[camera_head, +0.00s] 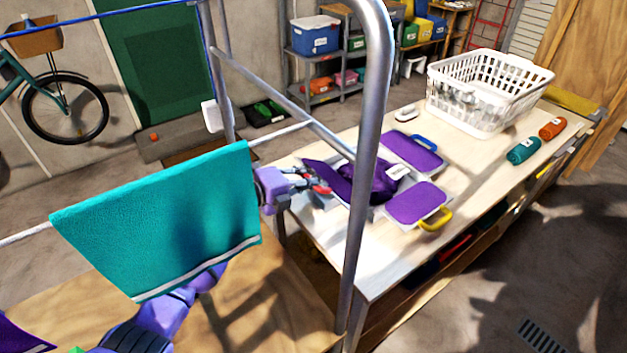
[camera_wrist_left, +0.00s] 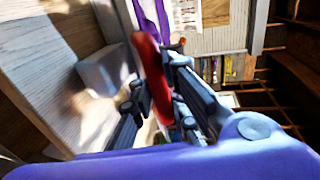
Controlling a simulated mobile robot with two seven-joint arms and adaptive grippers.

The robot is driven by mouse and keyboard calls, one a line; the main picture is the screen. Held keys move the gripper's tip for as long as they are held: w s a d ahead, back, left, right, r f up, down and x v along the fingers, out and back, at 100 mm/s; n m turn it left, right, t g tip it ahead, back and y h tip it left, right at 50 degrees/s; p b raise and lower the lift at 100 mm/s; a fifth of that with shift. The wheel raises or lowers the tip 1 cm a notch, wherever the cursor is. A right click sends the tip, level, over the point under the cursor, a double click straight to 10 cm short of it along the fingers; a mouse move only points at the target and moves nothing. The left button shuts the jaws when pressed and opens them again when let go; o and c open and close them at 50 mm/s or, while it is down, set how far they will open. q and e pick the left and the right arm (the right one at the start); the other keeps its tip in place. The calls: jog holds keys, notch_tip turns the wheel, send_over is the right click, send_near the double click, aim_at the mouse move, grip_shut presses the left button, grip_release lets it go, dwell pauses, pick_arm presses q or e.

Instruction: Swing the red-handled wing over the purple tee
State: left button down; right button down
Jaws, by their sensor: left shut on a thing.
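The folding board lies on the pale table, with purple cloth over its panels. The purple tee (camera_head: 376,187) is a darker bunched heap near its middle, partly behind a metal post. One panel has a blue handle (camera_head: 425,142) and another a yellow handle (camera_head: 436,219). My left gripper (camera_head: 312,182) is at the board's left side, shut on the red handle (camera_wrist_left: 152,72). The red-handled wing (camera_head: 325,172) shows purple and looks tilted; its exact angle is unclear. In the wrist view the red handle stands between the fingers. My right gripper is not in view.
A teal towel (camera_head: 165,222) hangs on a rail in front of my left arm. A grey metal post (camera_head: 362,190) rises before the table. A white basket (camera_head: 484,95) and teal and orange rolls (camera_head: 523,150) stand farther back on the table (camera_head: 470,165).

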pick_arm(q)
jog(key=shift+w+a+r, duration=0.1)
jog(key=shift+a+r, duration=0.05)
jog(key=shift+r, duration=0.55)
jog(key=c, duration=1.7)
grip_release()
jog(key=shift+r, duration=0.1)
jog(key=shift+a, duration=0.1)
jog(key=shift+s+a+r, duration=0.1)
jog(key=shift+s+a, duration=0.05)
jog(key=shift+s, duration=0.25)
jog(key=shift+f, duration=0.3)
jog(key=shift+s+a, duration=0.2)
jog(key=shift+a, duration=0.15)
jog(key=v, duration=1.1)
jog(key=shift+s, duration=0.1)
